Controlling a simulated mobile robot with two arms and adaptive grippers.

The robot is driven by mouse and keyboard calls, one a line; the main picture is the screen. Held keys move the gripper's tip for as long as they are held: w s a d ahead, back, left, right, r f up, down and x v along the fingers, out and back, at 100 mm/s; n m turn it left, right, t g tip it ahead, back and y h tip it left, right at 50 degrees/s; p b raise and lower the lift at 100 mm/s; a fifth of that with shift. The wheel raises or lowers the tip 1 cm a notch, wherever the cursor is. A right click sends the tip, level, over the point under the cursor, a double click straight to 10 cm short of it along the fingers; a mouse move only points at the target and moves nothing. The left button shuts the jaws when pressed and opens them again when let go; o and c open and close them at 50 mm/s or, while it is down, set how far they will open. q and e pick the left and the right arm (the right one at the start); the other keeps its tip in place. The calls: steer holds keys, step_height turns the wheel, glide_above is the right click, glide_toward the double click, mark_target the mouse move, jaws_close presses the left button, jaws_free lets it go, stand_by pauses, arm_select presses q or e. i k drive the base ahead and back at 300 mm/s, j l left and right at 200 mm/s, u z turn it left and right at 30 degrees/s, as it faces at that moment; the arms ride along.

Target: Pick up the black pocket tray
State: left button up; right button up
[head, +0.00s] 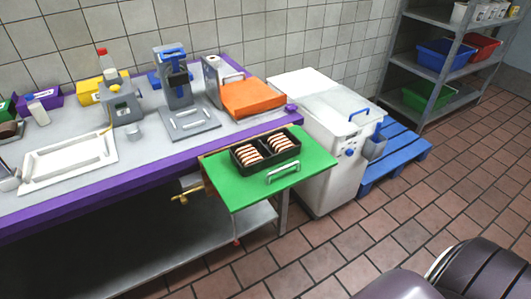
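The black pocket tray (268,163) rests on a green board (313,154) at the end of the counter. It is a dark rectangular tray holding two side-by-side groups of striped, cream-and-brown pieces. The green board has a silver handle (283,172) near its front edge, in front of the tray and apart from it. Neither of my gripper tips shows in the head view. Nothing is seen touching the tray.
A purple-edged counter (160,155) runs left, with a white tray (68,163), grey devices and an orange box (254,98). A white machine (330,165) stands right of the green board, beside a blue pallet (402,155). Tiled floor is open in front.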

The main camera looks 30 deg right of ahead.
mark_target(270, 158)
steer(key=i+j+z, duration=0.1)
steer(key=j+z, duration=0.3)
steer(key=i+j+z, duration=0.1)
steer(key=j+z, duration=0.15)
steer(key=z, duration=0.15)
steer(key=j+z, duration=0.4)
